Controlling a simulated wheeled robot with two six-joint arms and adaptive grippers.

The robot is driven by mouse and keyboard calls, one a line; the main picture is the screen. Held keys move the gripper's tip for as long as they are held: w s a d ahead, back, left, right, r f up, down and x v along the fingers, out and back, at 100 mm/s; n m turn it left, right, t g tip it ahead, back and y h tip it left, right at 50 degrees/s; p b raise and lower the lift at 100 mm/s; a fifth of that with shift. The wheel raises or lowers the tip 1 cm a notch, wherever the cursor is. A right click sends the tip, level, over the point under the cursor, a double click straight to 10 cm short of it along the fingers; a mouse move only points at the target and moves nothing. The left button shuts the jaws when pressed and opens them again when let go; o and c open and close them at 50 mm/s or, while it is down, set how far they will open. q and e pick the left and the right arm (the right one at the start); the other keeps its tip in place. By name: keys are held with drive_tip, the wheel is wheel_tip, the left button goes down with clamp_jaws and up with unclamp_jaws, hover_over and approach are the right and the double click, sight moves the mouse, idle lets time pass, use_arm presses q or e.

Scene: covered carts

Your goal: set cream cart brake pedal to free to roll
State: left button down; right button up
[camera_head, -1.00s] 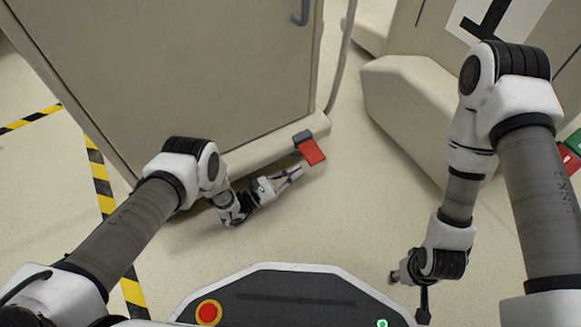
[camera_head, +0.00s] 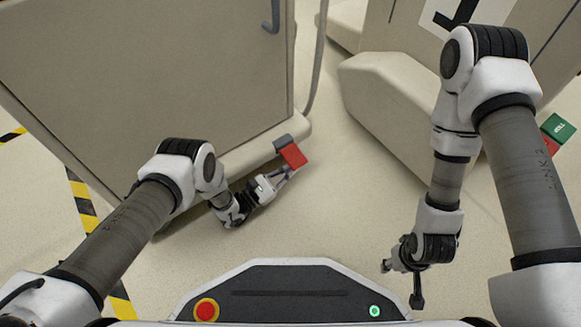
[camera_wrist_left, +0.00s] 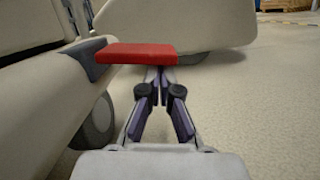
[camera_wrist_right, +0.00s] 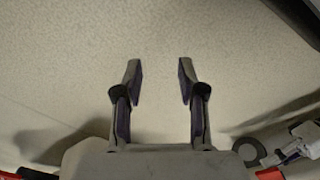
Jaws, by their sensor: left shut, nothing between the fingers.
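The cream cart (camera_head: 150,80) stands at the left in the head view. Its red brake pedal (camera_head: 293,156) sticks out from the low corner on a dark grey mount (camera_head: 283,141). My left gripper (camera_head: 289,171) is shut and empty, low by the pedal. In the left wrist view the red pedal (camera_wrist_left: 140,54) is a flat plate seen nearly edge-on. The left fingertips (camera_wrist_left: 160,76) are together just below its front edge; I cannot tell whether they touch it. My right gripper (camera_wrist_right: 159,75) is open and empty above the floor, away from this cart.
A second cream cart (camera_head: 400,110) stands to the right, with floor between the two. A green plate (camera_head: 558,128) and a red piece show beyond my right arm. A caster (camera_wrist_left: 97,122) is under the cart. Yellow-black tape (camera_head: 85,205) marks the floor at left.

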sight(293, 167)
use_arm(q)
drive_tip(key=shift+s+r+p, duration=0.1)
drive_tip(key=shift+r+p, duration=0.05)
drive_tip(key=shift+p, duration=0.15)
use_arm(e)
drive_tip(key=shift+s+r, duration=0.1)
drive_tip(key=shift+r, duration=0.3)
use_arm(q)
drive_tip(key=p, duration=0.1)
drive_tip(key=r+p, duration=0.2)
drive_tip(key=shift+s+d, duration=0.25)
drive_tip(key=shift+s, duration=0.05)
drive_tip(key=shift+r+p, duration=0.65)
drive_tip(key=shift+p, duration=0.65)
use_arm(e)
drive_tip(key=shift+s+r, duration=0.2)
drive_tip(key=shift+r, duration=0.75)
drive_tip(key=shift+s+r, duration=0.2)
drive_tip(key=shift+r, duration=0.7)
drive_tip(key=shift+s+r, duration=0.2)
drive_tip(key=shift+r, duration=0.75)
use_arm(q)
drive_tip(key=shift+r, duration=0.1)
